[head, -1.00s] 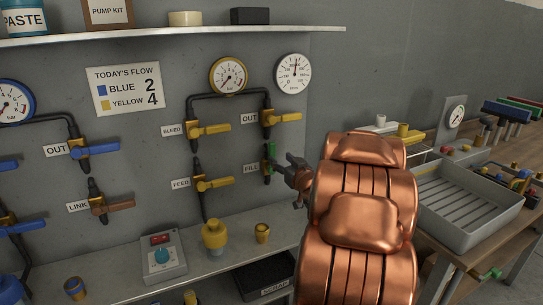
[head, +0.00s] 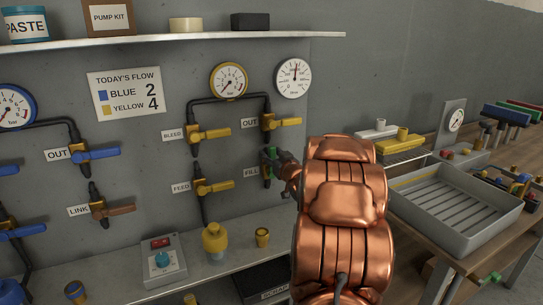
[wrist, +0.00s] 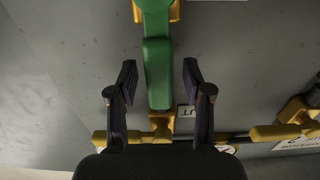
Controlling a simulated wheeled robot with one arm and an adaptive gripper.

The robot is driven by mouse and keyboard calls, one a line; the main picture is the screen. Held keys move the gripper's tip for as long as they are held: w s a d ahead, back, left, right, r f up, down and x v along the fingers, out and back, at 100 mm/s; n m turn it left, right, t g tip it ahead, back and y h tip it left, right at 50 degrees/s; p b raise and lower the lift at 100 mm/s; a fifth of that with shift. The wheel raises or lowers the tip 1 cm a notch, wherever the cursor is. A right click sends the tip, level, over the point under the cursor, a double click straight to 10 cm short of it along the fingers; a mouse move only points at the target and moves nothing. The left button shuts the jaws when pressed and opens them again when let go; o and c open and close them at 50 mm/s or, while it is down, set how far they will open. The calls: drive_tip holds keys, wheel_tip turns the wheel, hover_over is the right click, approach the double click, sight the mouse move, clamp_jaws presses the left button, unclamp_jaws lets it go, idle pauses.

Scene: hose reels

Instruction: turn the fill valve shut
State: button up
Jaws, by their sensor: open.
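The fill valve has a green lever, seen in the head view (head: 268,158) beside the FILL label (head: 250,172). Its lever stands upright, in line with its pipe. In the wrist view, the green lever (wrist: 158,75) runs down the middle of the picture from its pivot near the top edge. My gripper (wrist: 159,77) is open, with one dark finger on each side of the lever and a visible gap on both sides. In the head view my gripper (head: 278,164) is at the valve and partly covers it; my copper arm hides the area to the right.
The yellow OUT lever (head: 286,122) is just above, and the yellow FEED lever (head: 218,186) is to the left. A shelf (head: 130,258) below holds a control box (head: 162,258) and brass fittings. A grey tray (head: 455,200) stands at right.

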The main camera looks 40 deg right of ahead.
clamp_jaws()
idle(0.3)
idle(0.3)
